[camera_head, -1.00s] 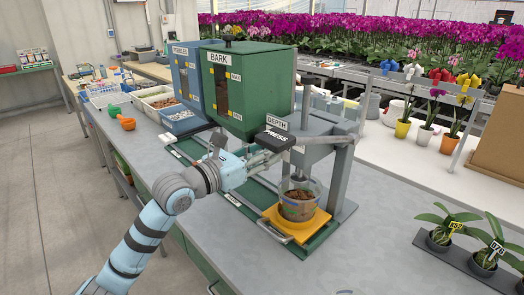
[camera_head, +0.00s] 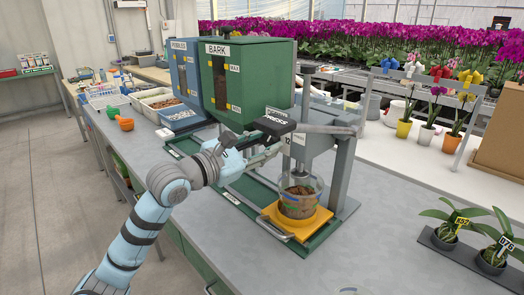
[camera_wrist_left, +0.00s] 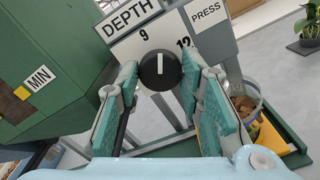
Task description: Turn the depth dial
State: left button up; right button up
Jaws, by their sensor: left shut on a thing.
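The depth dial (camera_wrist_left: 159,69) is a round black knob with a white line. It sits on a white plate lettered DEPTH, with 9 and 12 readable. Its line points nearly straight up in the left wrist view, between these numbers. My left gripper (camera_wrist_left: 160,76) is shut on the dial, with a teal-padded finger at either side. In the head view the same left gripper (camera_head: 278,152) is at the front of the grey press (camera_head: 318,138) and the dial is hidden. My right gripper is not in view.
A clear pot of bark (camera_head: 298,202) stands on the yellow plate (camera_head: 318,224) beneath the press. The green BARK bin (camera_head: 262,80) is close behind my left arm. Potted seedlings (camera_head: 448,232) stand at the right. The bench front is clear.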

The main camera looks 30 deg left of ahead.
pick_arm(q)
jog(key=m+b, duration=0.1)
jog(key=m, duration=0.1)
jog(key=shift+f+m, duration=0.2)
jog(key=shift+m, duration=0.2)
jog(key=m+b, duration=0.2)
jog(key=m, duration=0.1)
jog(key=shift+m, duration=0.3)
jog(key=m+b, duration=0.1)
jog(key=m, duration=0.4)
jog(key=shift+m, duration=0.3)
jog(key=o, duration=1.2)
jog(key=shift+c, duration=0.2)
jog(key=shift+r, duration=0.15)
